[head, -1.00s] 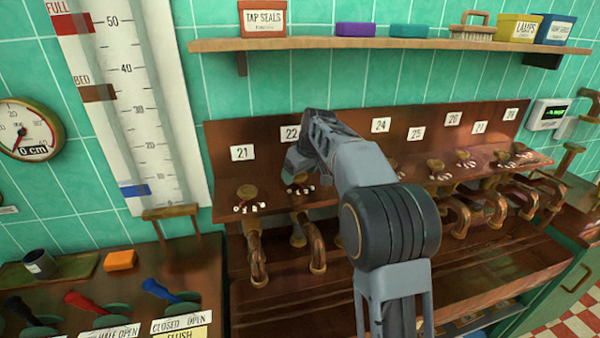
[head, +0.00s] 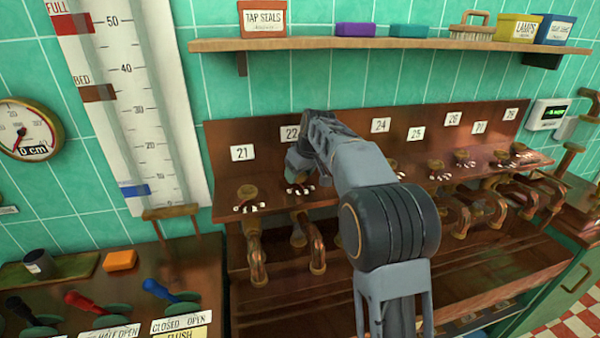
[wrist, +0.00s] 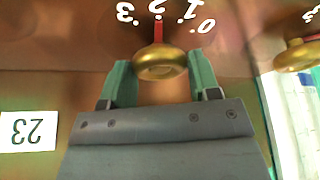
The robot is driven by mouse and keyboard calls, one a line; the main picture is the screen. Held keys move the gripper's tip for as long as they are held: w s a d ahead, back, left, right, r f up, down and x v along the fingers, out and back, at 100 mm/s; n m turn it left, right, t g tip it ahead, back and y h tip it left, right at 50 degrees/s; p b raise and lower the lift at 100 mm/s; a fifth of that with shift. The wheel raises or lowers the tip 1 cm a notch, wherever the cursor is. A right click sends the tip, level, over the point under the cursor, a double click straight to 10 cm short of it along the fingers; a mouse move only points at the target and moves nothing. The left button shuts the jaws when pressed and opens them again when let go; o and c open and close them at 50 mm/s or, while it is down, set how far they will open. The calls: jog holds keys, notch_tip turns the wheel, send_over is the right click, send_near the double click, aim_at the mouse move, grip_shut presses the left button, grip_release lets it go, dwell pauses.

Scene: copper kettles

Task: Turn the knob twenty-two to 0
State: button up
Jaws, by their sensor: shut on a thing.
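Knob twenty-two is a round brass knob (wrist: 160,66) with a red pointer, seen upside down in the wrist view. Its pointer lines up with the 2 of its white scale, which shows 0, 1, 2 and 3. My gripper (wrist: 163,74) has its two green fingers on either side of the knob and is shut on it. In the head view my gripper (head: 294,176) is below the 22 plate (head: 290,133) and hides most of that knob. Part of its white scale shows beneath.
Knob 21 (head: 247,191) stands to the left, and several more knobs run to the right on the brown panel. Copper spouts (head: 317,255) hang below. A shelf (head: 370,44) with boxes is above. A row of levers (head: 160,290) is at the lower left.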

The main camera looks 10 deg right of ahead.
jog(key=shift+m, duration=0.3)
jog(key=m, duration=0.2)
jog(key=m+h+p, duration=0.1)
jog(key=m, duration=0.1)
jog(key=m+h, duration=0.1)
jog(key=shift+a+r+m+t+p, duration=0.1)
jog(key=shift+a+m+t+p, duration=0.2)
jog(key=shift+m, duration=0.1)
jog(key=m+h, duration=0.1)
jog(key=m, duration=0.1)
jog(key=m+h+p, duration=0.1)
jog(key=m, duration=0.2)
jog(key=shift+g+h, duration=0.3)
jog(key=shift+g, duration=0.1)
jog(key=shift+m, duration=0.4)
jog(key=o, duration=0.9)
jog(key=v, duration=1.3)
jog(key=shift+a+r, duration=0.1)
jog(key=shift+r, duration=0.2)
